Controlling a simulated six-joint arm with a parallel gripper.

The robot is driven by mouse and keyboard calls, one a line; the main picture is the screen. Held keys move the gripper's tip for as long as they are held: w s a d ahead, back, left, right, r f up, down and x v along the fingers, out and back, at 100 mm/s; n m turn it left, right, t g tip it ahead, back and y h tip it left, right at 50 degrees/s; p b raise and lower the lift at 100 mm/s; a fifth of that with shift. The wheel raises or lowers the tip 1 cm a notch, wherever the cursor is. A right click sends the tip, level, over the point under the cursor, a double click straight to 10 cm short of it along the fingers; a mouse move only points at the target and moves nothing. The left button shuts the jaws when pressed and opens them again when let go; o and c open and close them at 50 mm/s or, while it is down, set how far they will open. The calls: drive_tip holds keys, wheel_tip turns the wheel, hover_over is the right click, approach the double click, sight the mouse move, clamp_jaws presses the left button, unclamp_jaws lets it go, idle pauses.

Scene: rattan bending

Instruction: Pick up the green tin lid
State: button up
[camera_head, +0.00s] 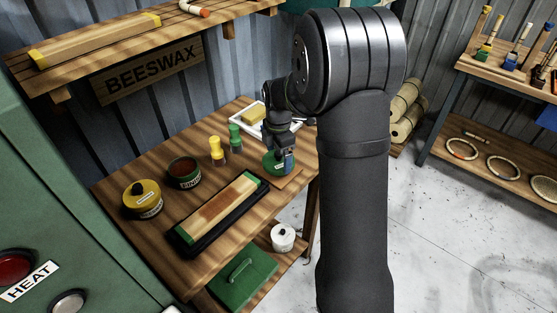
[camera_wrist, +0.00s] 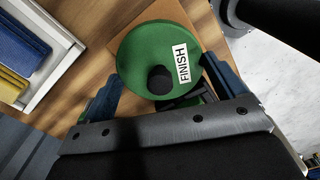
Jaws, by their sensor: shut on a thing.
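The green tin lid (camera_wrist: 145,48), round with a black knob and a white FINISH label, fills the middle of the wrist view. My gripper (camera_wrist: 160,80) is shut on it, with one blue finger at each side of the lid. In the head view the lid (camera_head: 271,166) shows partly behind my gripper (camera_head: 283,160), at the right end of the workbench. It is over or on a thin tan board (camera_head: 288,181); I cannot tell whether they touch.
A yellow-lidded tin (camera_head: 143,199) stands left of the open tin. A yellow bottle (camera_head: 217,151) and a green bottle (camera_head: 235,138) stand behind. A black tray with a wood block (camera_head: 220,213) lies in front. A white tray (camera_head: 243,122) with sponges is close behind my gripper.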

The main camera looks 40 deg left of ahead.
drive_tip(key=w+d+r, duration=0.4)
drive_tip(key=d+r, duration=0.4)
drive_tip(key=d, duration=0.2)
drive_tip(key=s+a+r+n, duration=0.1)
drive_tip(key=s+a, duration=0.4)
drive_tip(key=a, duration=0.4)
drive_tip(key=s+a+n, duration=0.2)
drive_tip(key=s+a, duration=0.4)
drive_tip(key=a, duration=0.3)
drive_tip(key=s+a+n, duration=0.1)
drive_tip(key=s+a, duration=1)
drive_tip(key=s, duration=0.3)
drive_tip(key=shift+a+f, duration=0.2)
drive_tip(key=shift+f, duration=2.85)
drive_tip(key=shift+f, duration=0.15)
drive_tip(key=o, duration=0.7)
drive_tip(key=shift+r, duration=3.55)
